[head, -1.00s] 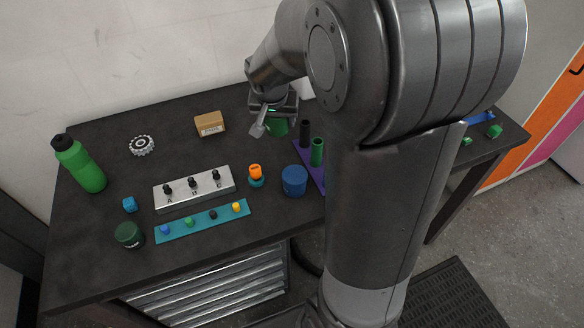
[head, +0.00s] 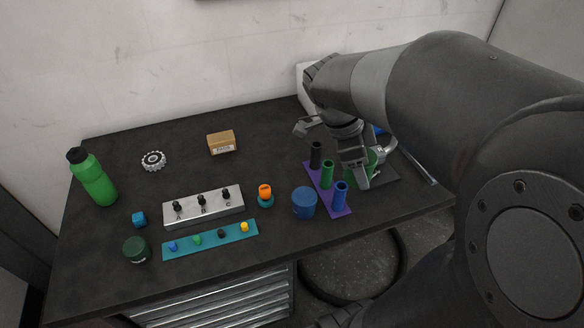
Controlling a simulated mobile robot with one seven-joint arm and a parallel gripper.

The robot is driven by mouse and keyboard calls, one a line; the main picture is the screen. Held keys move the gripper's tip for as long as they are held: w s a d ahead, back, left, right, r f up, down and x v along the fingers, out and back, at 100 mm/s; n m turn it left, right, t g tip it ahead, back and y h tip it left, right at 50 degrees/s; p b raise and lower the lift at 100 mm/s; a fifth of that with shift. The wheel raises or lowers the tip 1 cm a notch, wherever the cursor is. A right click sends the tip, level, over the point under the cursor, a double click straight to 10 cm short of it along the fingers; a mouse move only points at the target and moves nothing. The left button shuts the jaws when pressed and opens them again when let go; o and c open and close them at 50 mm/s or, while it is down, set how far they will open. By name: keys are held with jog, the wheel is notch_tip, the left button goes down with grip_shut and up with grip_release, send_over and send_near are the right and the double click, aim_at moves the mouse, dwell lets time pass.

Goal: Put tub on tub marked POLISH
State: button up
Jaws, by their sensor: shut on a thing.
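My gripper (head: 367,166) is shut on a green tub (head: 369,171), partly hidden by the fingers, at the right of the table beside the purple rack. I cannot tell whether the tub touches the surface below. A dark green tub (head: 135,250) stands at the front left of the table; the lettering on its side is too small to read. A blue tub (head: 304,203) stands left of the purple rack, with no readable marking in view. I cannot tell which tub is marked POLISH.
A purple rack (head: 346,210) holds black, green and blue tubes close to my gripper. A grey switch block (head: 180,218), a teal strip (head: 212,244), an orange-topped teal piece (head: 265,195), a blue cube (head: 139,219), a green bottle (head: 93,178), a gear (head: 153,161) and a cardboard box (head: 222,143) occupy the table.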

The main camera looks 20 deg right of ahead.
jog(key=w+a+f, duration=0.2)
jog(key=a, duration=0.1)
jog(key=w+a+f, duration=0.2)
jog(key=a, duration=0.1)
jog(key=w+a+f, duration=0.2)
jog(key=w+a, duration=0.1)
jog(key=shift+f, duration=2.4)
jog(key=o, duration=1.1)
jog(key=shift+f, duration=0.15)
jog(key=v, duration=1.1)
jog(key=s+r+n+t+y, duration=0.2)
jog(key=s+n, duration=0.4)
jog(key=n, duration=0.5)
jog(key=s+a+r+n+t+y, duration=0.1)
jog(key=s+n+t, duration=0.4)
jog(key=n, duration=0.6)
notch_tip(320, 180, up, 2)
jog(key=shift+s+r+y, duration=0.25)
jog(key=shift+s+y, duration=0.35)
jog(key=shift+s, duration=0.55)
